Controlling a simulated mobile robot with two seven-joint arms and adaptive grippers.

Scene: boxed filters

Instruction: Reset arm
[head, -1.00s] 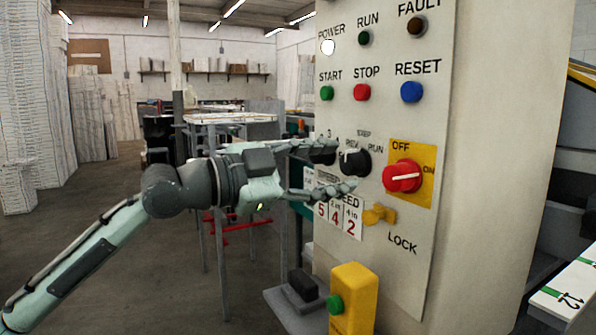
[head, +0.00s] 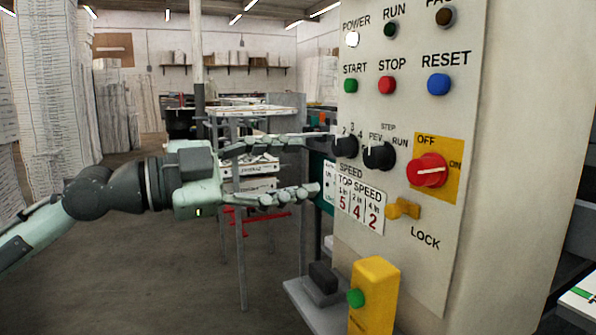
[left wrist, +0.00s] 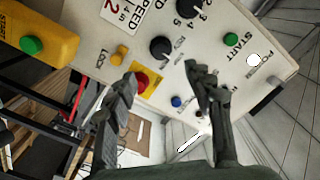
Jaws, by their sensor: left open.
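My left gripper (head: 322,161) reaches in from the left in the head view. Its two fingers are spread wide with nothing between them. The upper fingertip is by the black speed knob (head: 344,146), and the lower one is beside the top speed label; I cannot tell whether either touches the panel. The control panel (head: 420,270) carries a second black knob (head: 379,156), a red rotary switch (head: 428,170) on a yellow plate and a yellow lock tab (head: 403,208). The left wrist view shows the open fingers (left wrist: 160,82) in front of the panel. My right gripper is not in view.
A yellow box (head: 372,298) with a green button stands below the panel, beside a grey bracket (head: 318,300). Behind the arm are a table (head: 238,111) and stacked white sheets (head: 48,90). The floor at the left is open.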

